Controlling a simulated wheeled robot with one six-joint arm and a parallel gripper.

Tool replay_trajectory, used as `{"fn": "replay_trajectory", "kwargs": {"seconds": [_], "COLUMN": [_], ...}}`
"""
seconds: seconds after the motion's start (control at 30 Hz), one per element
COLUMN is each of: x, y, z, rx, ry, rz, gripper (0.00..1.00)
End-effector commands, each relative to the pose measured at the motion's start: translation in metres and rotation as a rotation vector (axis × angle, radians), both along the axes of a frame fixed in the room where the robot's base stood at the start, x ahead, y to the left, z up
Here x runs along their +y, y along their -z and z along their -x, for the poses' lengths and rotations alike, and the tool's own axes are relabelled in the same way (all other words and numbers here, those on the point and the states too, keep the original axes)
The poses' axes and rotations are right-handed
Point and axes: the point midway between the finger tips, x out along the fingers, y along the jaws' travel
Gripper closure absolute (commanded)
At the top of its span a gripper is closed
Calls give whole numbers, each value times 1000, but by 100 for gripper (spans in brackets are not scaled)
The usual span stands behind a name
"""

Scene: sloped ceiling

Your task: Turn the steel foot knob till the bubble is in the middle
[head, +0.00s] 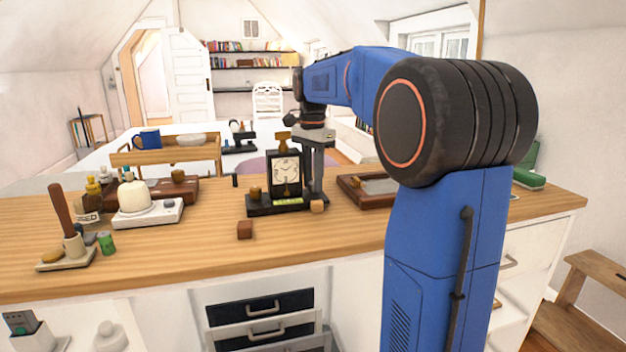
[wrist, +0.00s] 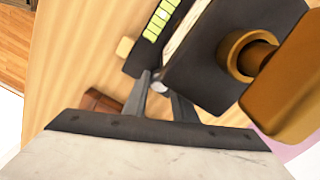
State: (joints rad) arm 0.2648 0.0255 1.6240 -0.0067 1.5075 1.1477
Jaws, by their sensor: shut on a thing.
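A black clock (head: 286,168) with a pale dial stands on a dark base (head: 262,208). A yellow-green level vial (head: 288,201) is set along the base's front; it also shows in the wrist view (wrist: 160,20). I cannot make out clearly where its bubble lies. My gripper (head: 318,196) points down at the clock's right side. In the wrist view my gripper (wrist: 158,87) is shut on the small steel foot knob (wrist: 159,86) at the base's edge, mostly hidden between the fingertips. In the head view I cannot make out the knob.
Small wooden blocks (head: 245,229) lie near the base; another (head: 317,207) sits by its right end. Brass parts (wrist: 256,58) stick out close to my gripper. A framed tray (head: 352,190) lies right. A white scale-like device (head: 148,212) stands left. The front counter is mostly clear.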

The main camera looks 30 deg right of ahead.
Motion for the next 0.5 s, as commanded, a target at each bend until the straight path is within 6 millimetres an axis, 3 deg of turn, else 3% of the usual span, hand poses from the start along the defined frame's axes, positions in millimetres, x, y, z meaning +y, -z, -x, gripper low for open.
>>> {"fn": "replay_trajectory", "kwargs": {"seconds": [0.1,0.13,0.2,0.5], "x": [0,0,0,0], "y": [0,0,0,-1], "z": [0,0,0,0], "rx": [-1,-1,-1,-1], "ry": [1,1,1,1], "rz": [0,0,0,0], "gripper": [98,71,57,57]}}
